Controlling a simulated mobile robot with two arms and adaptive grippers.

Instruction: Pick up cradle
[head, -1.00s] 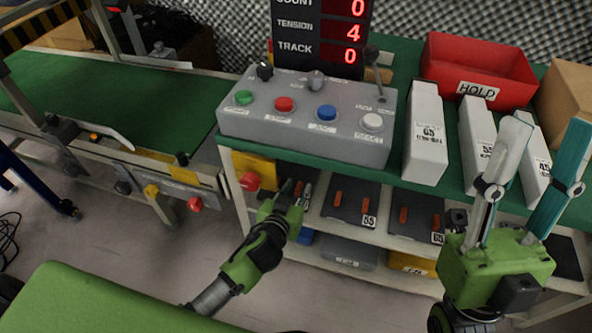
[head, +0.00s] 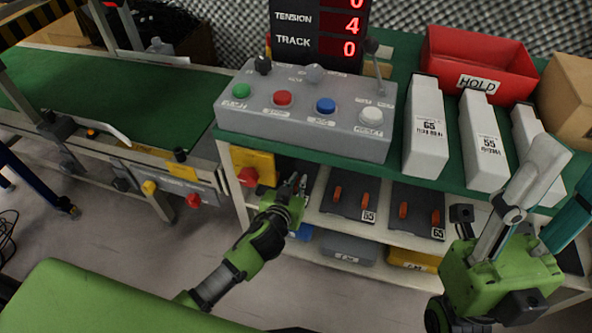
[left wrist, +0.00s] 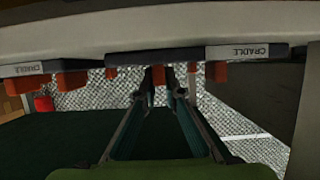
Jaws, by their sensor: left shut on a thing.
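The cradles are dark plates with orange grips on the shelf under the bench. In the head view, the leftmost cradle (head: 309,172) is partly hidden by my left gripper (head: 294,184), which reaches into the shelf from the front. In the left wrist view, a cradle (left wrist: 150,59) with an upside-down CRADLE label crosses the top, and the left fingers (left wrist: 162,77) are shut on one of its orange grips. Whether it is lifted cannot be told. My right gripper (head: 546,205) has its fingers spread, empty, in front of the bench's right part.
More cradles (head: 349,201) (head: 418,208) lie to the right on the same shelf. The grey button box (head: 305,135), white cartons (head: 426,130) and red HOLD bin (head: 447,60) stand on the bench above. A yellow panel with red button (head: 249,178) is just left of the left gripper.

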